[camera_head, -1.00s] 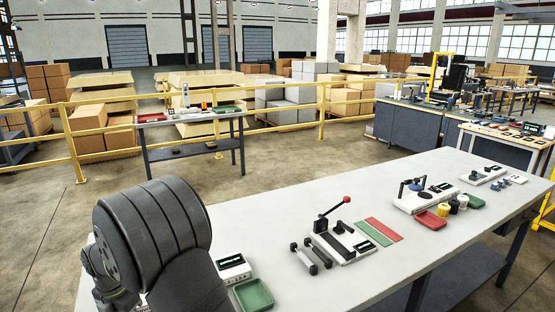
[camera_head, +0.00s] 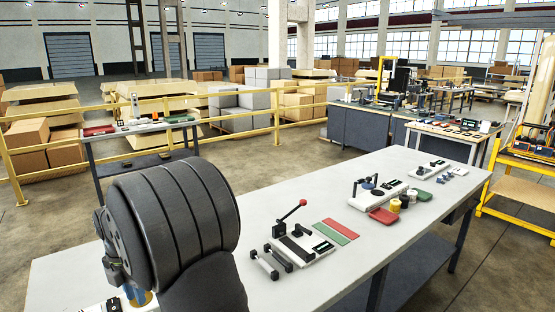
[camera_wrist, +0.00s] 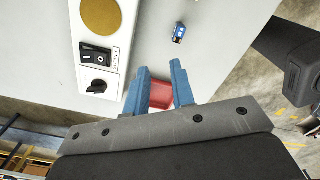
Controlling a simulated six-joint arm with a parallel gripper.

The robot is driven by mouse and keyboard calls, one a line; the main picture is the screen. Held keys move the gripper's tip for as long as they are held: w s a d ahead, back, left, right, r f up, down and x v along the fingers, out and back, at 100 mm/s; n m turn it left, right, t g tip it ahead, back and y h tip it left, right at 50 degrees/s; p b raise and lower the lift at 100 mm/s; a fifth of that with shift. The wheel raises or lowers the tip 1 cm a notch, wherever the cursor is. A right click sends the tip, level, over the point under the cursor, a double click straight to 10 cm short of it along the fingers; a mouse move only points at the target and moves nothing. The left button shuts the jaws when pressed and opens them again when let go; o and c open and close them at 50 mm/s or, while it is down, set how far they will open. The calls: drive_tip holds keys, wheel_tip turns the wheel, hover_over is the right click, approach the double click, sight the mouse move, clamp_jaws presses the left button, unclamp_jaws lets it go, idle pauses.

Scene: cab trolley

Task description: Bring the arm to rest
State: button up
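My gripper (camera_wrist: 160,67) shows in the wrist view with its two blue fingers apart and nothing held between them. It hangs over the grey workbench (camera_head: 200,285), beside a white control box (camera_wrist: 107,50) with a yellow disc, a rocker switch and a black knob. A red tray (camera_wrist: 160,96) shows past the fingers, partly hidden by them. In the head view my dark, bulky arm fills the lower left, and blue finger parts show at its lower edge; the fingertips are not clear there.
A small blue item (camera_wrist: 179,33) lies on the bench near the box. Further along stand a lever press (camera_head: 295,235), red and green plates (camera_head: 337,230), a red tray (camera_head: 383,215) and several cups. A yellow railing (camera_head: 240,112) runs behind the bench.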

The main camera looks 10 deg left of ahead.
drive_tip(key=w+d+r+m, duration=0.1)
drive_tip(key=w+d+m, duration=0.15)
drive_tip(key=w, duration=0.35)
drive_tip(key=w+d+r+m, duration=0.1)
drive_tip(key=w+d+m, duration=0.1)
drive_tip(key=w+m, duration=0.25)
drive_tip(key=shift+n, duration=0.3)
drive_tip(key=s+a+f, duration=0.1)
drive_tip(key=a+f, duration=0.1)
drive_tip(key=a, duration=0.1)
drive_tip(key=s+a+f, duration=0.1)
drive_tip(key=a+f, duration=0.2)
drive_tip(key=a, duration=0.1)
drive_tip(key=a+f, duration=0.2)
drive_tip(key=a, duration=0.2)
drive_tip(key=shift+s+a+f, duration=0.1)
drive_tip(key=shift+s+f, duration=0.25)
drive_tip(key=shift+s, duration=0.05)
drive_tip(key=shift+f, duration=0.45)
